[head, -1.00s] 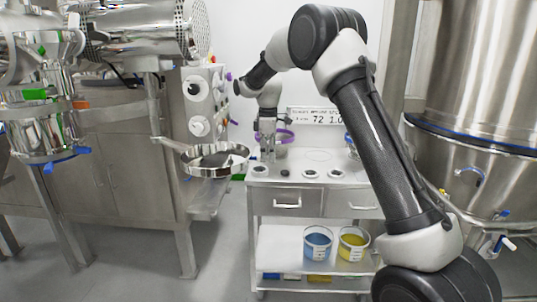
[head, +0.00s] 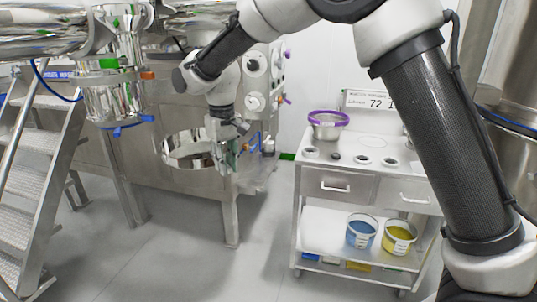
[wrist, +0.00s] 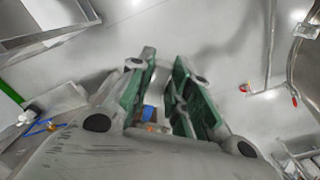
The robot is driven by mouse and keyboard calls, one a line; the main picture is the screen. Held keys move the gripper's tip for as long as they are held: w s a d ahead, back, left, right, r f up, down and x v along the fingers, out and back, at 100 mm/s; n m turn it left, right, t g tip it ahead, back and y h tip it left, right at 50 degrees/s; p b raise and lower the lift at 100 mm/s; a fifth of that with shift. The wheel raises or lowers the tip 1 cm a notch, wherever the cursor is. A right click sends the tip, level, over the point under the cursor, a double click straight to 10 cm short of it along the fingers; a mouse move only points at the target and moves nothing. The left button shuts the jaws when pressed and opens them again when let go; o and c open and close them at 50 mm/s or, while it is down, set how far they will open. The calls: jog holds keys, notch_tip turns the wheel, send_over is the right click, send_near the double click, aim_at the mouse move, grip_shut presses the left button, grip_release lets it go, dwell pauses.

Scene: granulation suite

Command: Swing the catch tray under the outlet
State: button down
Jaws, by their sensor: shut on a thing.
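The catch tray (head: 180,153) is a round, shiny steel pan in the head view, right of and lower than the outlet. The outlet is the lower end of the polished steel vessel (head: 112,103), with blue clamp handles (head: 130,126). The tray is not under it. My gripper (head: 229,166) is at the tray's right side, pointing down, its green-padded fingers shut on what appears to be the tray's rim. In the wrist view my gripper (wrist: 164,64) shows a gap between its pads, and the grip itself is unclear. A curved metal edge (wrist: 303,72) shows at the right.
A steel cart (head: 335,188) at right carries a purple-rimmed bowl (head: 327,130), with a blue bucket (head: 361,232) and a yellow bucket (head: 399,238) below. Metal steps (head: 40,165) stand at left. A steel cabinet (head: 165,110) is behind the tray. The middle floor is clear.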

jog(key=s+a+m, duration=0.1)
jog(key=a+m, duration=0.2)
jog(key=a, duration=1.3)
jog(key=c, duration=1.3)
grip_release()
jog(key=shift+r, duration=0.1)
notch_tip(320, 180, up, 12)
jog(key=shift+f, duration=0.1)
